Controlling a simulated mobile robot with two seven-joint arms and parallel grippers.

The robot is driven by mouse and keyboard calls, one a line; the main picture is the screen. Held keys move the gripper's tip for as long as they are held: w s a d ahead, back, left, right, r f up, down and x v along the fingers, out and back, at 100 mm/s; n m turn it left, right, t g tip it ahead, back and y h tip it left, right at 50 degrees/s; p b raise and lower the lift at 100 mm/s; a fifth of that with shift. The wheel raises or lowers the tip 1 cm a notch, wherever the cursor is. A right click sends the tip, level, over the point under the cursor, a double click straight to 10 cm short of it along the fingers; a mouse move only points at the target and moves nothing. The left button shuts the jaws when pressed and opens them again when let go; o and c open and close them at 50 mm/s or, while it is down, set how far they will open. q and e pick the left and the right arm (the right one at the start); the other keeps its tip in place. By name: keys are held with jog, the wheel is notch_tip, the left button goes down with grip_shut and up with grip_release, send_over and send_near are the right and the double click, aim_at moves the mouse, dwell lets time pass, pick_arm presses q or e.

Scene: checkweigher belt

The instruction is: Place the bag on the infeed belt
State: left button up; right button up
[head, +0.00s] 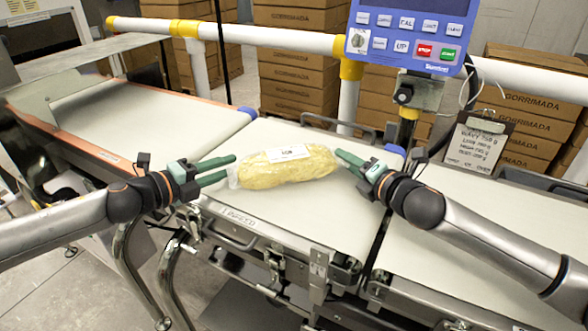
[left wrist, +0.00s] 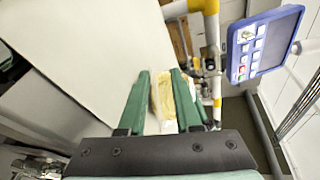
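A clear bag of yellow contents with a white label (head: 287,168) lies level across the middle belt section (head: 300,215), whose front edge carries a label that seems to read INFEED. I cannot tell whether it rests on the belt or is just above it. My left gripper (head: 232,168) is at the bag's left end, its two green fingers apart. In the left wrist view the bag (left wrist: 163,98) shows between and beyond the spread fingers (left wrist: 160,85). My right gripper (head: 343,159) is at the bag's right end, fingertips against or very near it; its fingers look apart.
Another belt (head: 150,120) with an orange edge lies at the left, and one more (head: 480,250) at the right. A blue control panel (head: 410,30) and a white-yellow rail (head: 280,38) stand behind. A clipboard (head: 475,145) hangs at the right. Stacked cartons (head: 300,85) are at the back.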

pick_arm(q)
jog(key=shift+o, duration=0.5)
jog(key=shift+a, duration=0.1)
pick_arm(e)
jog(key=shift+o, duration=0.5)
jog(key=shift+d+r, duration=0.1)
pick_arm(q)
jog(key=shift+w+a, duration=0.1)
pick_arm(e)
jog(key=shift+w+d, duration=0.1)
pick_arm(q)
jog(key=shift+a+r, duration=0.1)
jog(key=shift+a, duration=0.1)
pick_arm(e)
jog(key=shift+d, duration=0.1)
jog(key=v, duration=1.1)
jog(key=shift+s, duration=0.2)
pick_arm(q)
jog(key=v, duration=1.1)
jog(key=shift+s, duration=0.35)
pick_arm(e)
jog(key=shift+s+r, duration=0.1)
jog(key=shift+s, duration=0.2)
pick_arm(q)
jog(key=shift+a+r, duration=0.1)
